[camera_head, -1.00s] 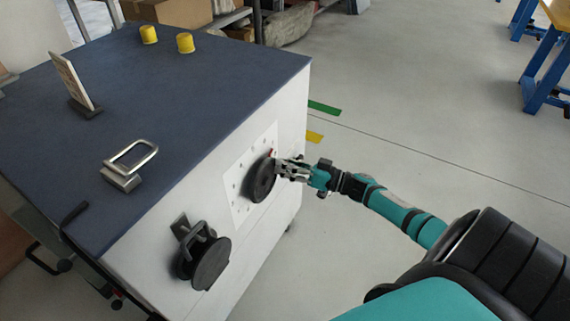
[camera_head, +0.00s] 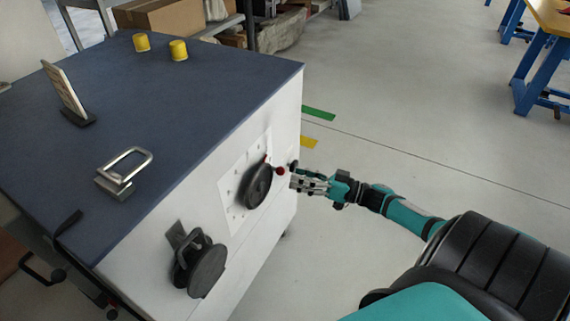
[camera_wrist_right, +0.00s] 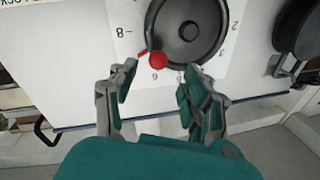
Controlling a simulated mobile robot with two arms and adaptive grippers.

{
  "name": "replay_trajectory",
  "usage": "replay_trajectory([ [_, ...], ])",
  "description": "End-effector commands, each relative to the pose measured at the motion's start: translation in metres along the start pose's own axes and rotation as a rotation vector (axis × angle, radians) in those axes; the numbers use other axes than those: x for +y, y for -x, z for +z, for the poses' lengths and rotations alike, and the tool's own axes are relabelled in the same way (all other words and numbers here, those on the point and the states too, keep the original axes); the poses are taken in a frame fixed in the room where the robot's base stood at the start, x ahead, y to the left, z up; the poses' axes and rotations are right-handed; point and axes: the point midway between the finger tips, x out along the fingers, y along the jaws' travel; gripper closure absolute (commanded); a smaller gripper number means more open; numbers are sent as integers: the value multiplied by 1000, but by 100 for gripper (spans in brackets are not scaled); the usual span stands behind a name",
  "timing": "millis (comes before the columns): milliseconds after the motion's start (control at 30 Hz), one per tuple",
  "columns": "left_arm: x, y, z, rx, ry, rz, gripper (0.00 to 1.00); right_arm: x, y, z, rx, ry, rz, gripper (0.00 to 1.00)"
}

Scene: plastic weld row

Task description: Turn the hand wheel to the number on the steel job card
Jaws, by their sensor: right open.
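The black hand wheel (camera_head: 258,186) is on the white side of the cabinet, over a white number plate (camera_head: 228,190). Its red knob (camera_head: 281,170) sticks out at the wheel's right in the head view. In the wrist view the wheel (camera_wrist_right: 190,28) shows closer, with the red knob (camera_wrist_right: 157,60) near a red mark and the dial numbers partly covered. My right gripper (camera_head: 294,181) is open; in the wrist view its fingers (camera_wrist_right: 156,80) stand apart, just short of the knob. A card (camera_head: 65,86) stands upright on the cabinet top, its writing unreadable. My left gripper is not in view.
A black round fitting (camera_head: 205,270) sticks out of the same cabinet side, left of the wheel. A metal bracket (camera_head: 126,172) and two yellow caps (camera_head: 178,50) are on the cabinet's dark top (camera_head: 190,105).

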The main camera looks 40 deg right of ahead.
Motion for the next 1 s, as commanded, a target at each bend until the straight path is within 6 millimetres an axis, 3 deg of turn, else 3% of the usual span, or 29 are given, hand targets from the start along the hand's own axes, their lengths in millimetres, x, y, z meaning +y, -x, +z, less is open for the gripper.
replay_trajectory([
  [100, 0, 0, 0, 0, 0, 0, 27, 0, 25, 2, -4, -2, 0, 51],
  [333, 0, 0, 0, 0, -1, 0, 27, -1, 52, 1, -1, -1, -2, 51],
  [1000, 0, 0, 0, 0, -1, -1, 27, 0, 55, 2, 0, 0, 1, 51],
])
